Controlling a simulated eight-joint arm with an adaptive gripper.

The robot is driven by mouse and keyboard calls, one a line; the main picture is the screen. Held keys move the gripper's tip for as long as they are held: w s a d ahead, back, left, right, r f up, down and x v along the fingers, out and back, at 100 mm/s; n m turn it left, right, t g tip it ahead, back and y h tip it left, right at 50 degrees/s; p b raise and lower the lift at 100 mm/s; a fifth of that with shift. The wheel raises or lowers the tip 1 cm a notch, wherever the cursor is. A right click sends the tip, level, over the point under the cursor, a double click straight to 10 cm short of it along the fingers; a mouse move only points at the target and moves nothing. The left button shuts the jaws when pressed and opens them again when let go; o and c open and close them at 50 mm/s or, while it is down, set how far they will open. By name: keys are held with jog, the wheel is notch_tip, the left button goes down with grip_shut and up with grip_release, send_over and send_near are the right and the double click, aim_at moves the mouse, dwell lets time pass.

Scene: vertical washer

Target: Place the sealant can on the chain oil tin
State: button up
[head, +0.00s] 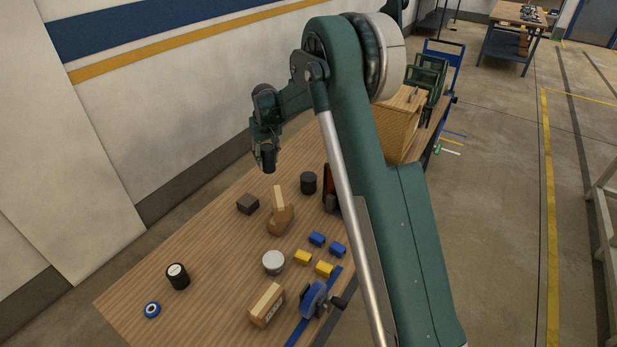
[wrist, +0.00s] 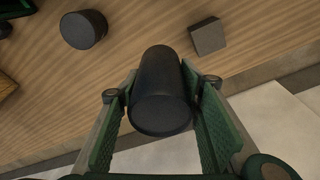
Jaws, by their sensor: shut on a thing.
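My gripper (wrist: 162,105) is shut on a dark, nearly black cylindrical can (wrist: 160,85), apparently the sealant can, with a finger on each side. In the head view my gripper (head: 266,143) holds this can (head: 268,160) in the air near the wall, above the table's far-left edge. No label is readable. Three other round containers stand on the table: a dark grey one (head: 309,183), also in the wrist view (wrist: 83,29), a squat silver-grey tin (head: 273,262), and a black can with a white top (head: 177,276). I cannot tell which is the chain oil tin.
A dark block (head: 248,204) and a brown piece (head: 281,219) lie on the wooden table (head: 215,243). Blue blocks (head: 316,239), yellow blocks (head: 303,257), a blue clamp (head: 315,299) and a blue ring (head: 152,310) are nearer. The left-middle tabletop is clear.

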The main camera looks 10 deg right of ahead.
jog(key=w+d+r+m, duration=0.1)
jog(key=w+d+m, duration=0.1)
jog(key=d, duration=1.5)
jog(key=shift+d+r+m+p, duration=0.3)
jog(key=shift+r+m, duration=0.1)
jog(key=shift+m, duration=0.1)
jog(key=shift+f, duration=0.1)
send_over(308, 174)
jog(key=shift+s+f, duration=0.2)
jog(key=shift+f, duration=1.35)
jog(key=shift+s+f, duration=0.15)
jog(key=shift+f, duration=1.35)
jog(key=shift+f, duration=0.1)
jog(key=shift+f, duration=1.75)
jog(key=shift+f, duration=0.15)
jog(key=o, duration=1.1)
